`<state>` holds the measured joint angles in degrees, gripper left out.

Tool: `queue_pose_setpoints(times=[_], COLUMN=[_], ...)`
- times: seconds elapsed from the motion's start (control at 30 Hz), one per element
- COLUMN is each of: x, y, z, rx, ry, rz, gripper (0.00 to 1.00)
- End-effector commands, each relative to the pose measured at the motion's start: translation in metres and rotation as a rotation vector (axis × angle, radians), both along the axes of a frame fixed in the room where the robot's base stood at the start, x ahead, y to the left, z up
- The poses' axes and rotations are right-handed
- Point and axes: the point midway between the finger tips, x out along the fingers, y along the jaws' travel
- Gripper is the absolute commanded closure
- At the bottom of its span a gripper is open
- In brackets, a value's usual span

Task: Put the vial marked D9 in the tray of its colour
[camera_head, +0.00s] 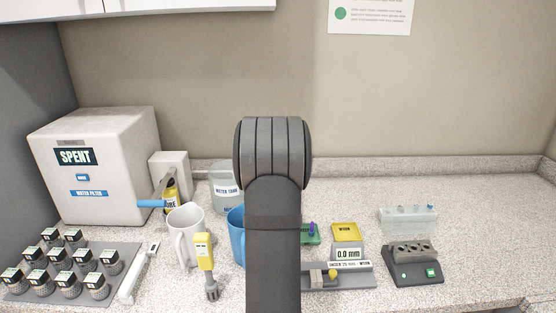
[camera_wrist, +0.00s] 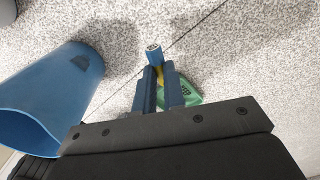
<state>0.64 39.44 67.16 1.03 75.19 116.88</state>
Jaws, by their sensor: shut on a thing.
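In the wrist view my gripper (camera_wrist: 158,76) is shut on a small blue vial-like piece (camera_wrist: 154,52) with a pale marked top; the mark is too small to read. A bit of yellow shows between the fingers. A green tray (camera_wrist: 188,93) lies below and just beyond the right finger. In the head view my arm hides the gripper. The green tray (camera_head: 311,238) shows partly at the arm's right, with a small purple thing on it. A yellow tray (camera_head: 346,229) is right of it.
A blue mug (camera_wrist: 60,88) stands left of the gripper. A gauge (camera_head: 338,278) and a dark block device (camera_head: 416,262) stand right. The far right counter is clear.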

Motion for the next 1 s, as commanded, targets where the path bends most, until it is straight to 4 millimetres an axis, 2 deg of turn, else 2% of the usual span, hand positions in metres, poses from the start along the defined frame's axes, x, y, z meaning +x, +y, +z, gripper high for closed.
queue_pose_setpoints(times=[0.6, 1.0], x=[-0.026, -0.04], y=[0.0, 0.0], z=[-0.025, -0.039], rx=[-0.009, -0.01], ry=[-0.011, -0.002], rz=[0.984, 1.493], gripper=[1.0, 1.0])
